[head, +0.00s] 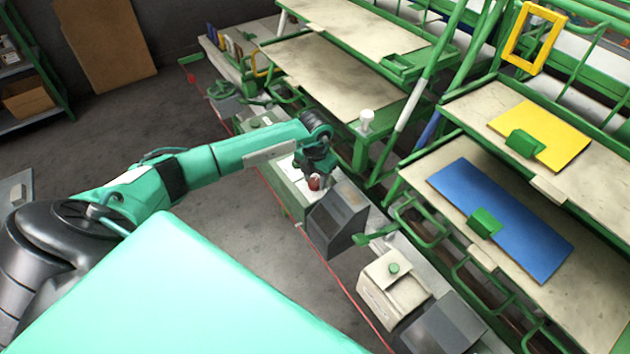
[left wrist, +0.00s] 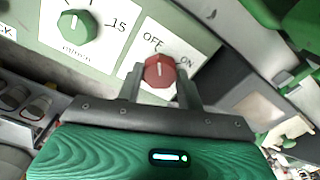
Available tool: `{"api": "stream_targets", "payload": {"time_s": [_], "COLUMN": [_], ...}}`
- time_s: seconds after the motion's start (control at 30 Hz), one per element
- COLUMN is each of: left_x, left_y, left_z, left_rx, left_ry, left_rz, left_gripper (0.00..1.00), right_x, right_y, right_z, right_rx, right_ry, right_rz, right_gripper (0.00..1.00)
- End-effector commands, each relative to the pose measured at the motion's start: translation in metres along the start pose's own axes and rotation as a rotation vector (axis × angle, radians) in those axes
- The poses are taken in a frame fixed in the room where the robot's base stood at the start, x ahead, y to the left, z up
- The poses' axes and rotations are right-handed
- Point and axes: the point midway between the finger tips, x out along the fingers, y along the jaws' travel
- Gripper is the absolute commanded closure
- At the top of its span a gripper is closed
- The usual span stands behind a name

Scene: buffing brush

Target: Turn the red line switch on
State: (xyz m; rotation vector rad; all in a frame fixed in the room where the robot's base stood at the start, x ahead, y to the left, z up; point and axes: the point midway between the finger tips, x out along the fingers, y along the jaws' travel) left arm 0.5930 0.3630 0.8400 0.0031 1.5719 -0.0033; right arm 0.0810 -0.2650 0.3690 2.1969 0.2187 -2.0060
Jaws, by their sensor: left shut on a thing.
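The red line switch (left wrist: 158,68) is a red knob on a white plate marked OFF and ON, set in a pale green panel. It also shows in the head view (head: 314,184) under my left gripper (head: 315,176). In the left wrist view the two fingers of my left gripper (left wrist: 159,84) stand on either side of the knob, closed on it. The knob's white mark points up in the picture, near the OFF label; its exact setting is hard to tell. My right gripper is not in view.
A green dial (left wrist: 76,25) sits on the same panel, left of the switch. A grey box (head: 337,219) stands close by the switch panel. A beige box with a green button (head: 393,268) is further right. Green-framed shelves with a blue board (head: 510,225) rise behind.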

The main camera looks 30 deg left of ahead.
Motion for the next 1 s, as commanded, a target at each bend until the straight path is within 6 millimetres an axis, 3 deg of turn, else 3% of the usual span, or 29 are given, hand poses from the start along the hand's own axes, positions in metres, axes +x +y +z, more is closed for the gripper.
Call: {"api": "stream_targets", "payload": {"time_s": [0.47,0.6,1.0], "left_x": [0.004,0.004,0.003], "left_y": [0.001,0.001,0.000], "left_z": [0.001,0.001,0.001], "left_rx": [0.440,0.574,0.953], "left_ry": [-0.005,-0.005,-0.005], "left_rz": [0.002,0.003,0.003], "left_gripper": [0.86,0.86,0.86], "right_x": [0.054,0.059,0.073], "right_y": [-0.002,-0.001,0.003], "right_z": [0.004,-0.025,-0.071], "right_rx": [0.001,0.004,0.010], "right_ry": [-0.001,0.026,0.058], "right_rz": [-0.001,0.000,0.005], "right_gripper": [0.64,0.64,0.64]}}
